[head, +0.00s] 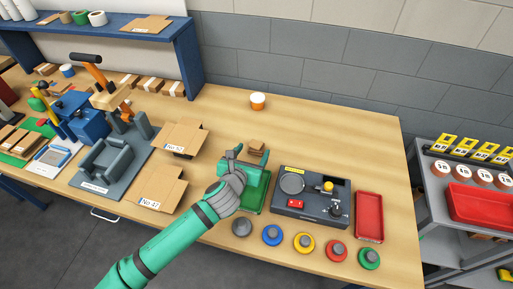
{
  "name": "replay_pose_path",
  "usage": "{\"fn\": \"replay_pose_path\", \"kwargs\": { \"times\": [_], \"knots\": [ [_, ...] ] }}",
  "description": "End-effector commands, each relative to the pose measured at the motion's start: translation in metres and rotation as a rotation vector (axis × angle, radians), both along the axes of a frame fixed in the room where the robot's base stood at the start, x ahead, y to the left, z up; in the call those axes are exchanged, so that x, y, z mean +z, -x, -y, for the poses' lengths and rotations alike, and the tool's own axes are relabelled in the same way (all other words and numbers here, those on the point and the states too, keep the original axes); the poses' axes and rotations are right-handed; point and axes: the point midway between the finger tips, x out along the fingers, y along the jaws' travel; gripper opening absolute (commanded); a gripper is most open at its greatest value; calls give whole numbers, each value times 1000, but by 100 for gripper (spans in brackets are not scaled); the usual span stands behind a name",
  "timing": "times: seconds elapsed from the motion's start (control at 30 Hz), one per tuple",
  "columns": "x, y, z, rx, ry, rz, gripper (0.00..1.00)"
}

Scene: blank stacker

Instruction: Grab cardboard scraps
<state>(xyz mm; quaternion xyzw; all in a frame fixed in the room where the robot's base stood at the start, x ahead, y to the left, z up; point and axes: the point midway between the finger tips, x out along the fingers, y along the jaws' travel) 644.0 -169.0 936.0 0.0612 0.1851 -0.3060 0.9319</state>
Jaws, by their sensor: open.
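Small brown cardboard pieces (255,147), likely the scraps, lie stacked at the far end of a green tray (262,199) in the head view. My gripper (247,162) is over the tray, right at these pieces, and is open. Its green hand hides part of the tray and the lower part of the pieces. I cannot tell whether the fingers touch or surround them. Two larger cut cardboard blanks, one labelled No 52 (184,134) and one No 47 (158,186), lie flat on the table to the left.
A dark control box (312,208) with a yellow knob stands right of the tray, with a red tray (369,216) beside it. Several coloured round knobs line the front edge. A grey fixture (108,160) stands left. A orange-and-white cup (258,101) stands behind; the table around it is clear.

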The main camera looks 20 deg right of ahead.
Motion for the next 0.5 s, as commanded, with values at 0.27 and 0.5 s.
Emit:
{"fn": "replay_pose_path", "kwargs": {
  "times": [0.27,0.5],
  "knots": [
    [-17,-27,19,-1,2,-3,66],
    [-20,-34,23,-2,1,0,66]
  ]
}}
